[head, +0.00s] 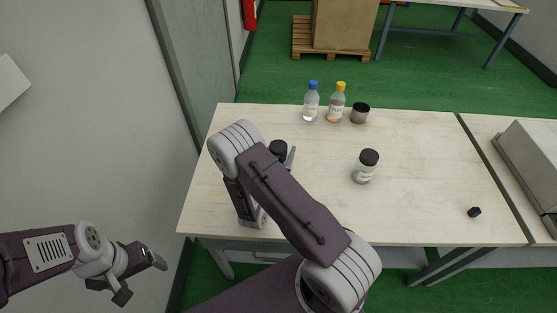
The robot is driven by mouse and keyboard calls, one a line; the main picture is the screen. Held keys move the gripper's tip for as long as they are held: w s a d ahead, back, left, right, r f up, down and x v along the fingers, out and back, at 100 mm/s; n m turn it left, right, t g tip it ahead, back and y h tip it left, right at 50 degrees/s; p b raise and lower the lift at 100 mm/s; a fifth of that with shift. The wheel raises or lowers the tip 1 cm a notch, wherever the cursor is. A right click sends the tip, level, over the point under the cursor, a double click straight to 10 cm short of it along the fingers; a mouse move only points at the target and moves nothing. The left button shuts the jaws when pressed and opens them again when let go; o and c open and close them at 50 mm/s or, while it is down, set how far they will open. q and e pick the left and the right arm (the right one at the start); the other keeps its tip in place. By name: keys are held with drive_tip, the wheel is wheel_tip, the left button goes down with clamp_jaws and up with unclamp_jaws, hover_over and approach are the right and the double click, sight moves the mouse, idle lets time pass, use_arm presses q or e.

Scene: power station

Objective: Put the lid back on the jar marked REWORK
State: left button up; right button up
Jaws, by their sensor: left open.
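A clear jar (364,173) with a black lid (369,157) stands upright on the table right of centre; its label is too small to read. Another round black top (278,148), perhaps a lid or a lidded jar, shows behind my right forearm, which hides what is below it. A grey finger of my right gripper (290,158) shows beside that black top; the rest of this gripper is hidden, so I cannot tell its grip. My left gripper (141,279) is open and empty, off the table's left end. I cannot tell which jar is marked REWORK.
On the pale table (420,170) stand a blue-capped bottle (311,104), a yellow-capped bottle (336,106) and a dark-topped metal cup (360,113) at the back. A grey case (530,165) stands beyond the seam.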

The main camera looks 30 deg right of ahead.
sight(281, 143)
drive_tip(key=shift+r, duration=0.9)
wheel_tip(281, 143, up, 3)
drive_tip(key=shift+f+p, duration=0.15)
drive_tip(key=shift+p, duration=0.4)
drive_tip(key=s+d+r+p, duration=0.6)
drive_tip(key=s+d+p, duration=0.1)
drive_tip(key=s+p, duration=0.2)
drive_tip(key=shift+r+p, duration=0.3)
drive_tip(key=shift+p, duration=0.1)
drive_tip(key=o, duration=0.8)
drive_tip(key=shift+c, duration=0.2)
clamp_jaws()
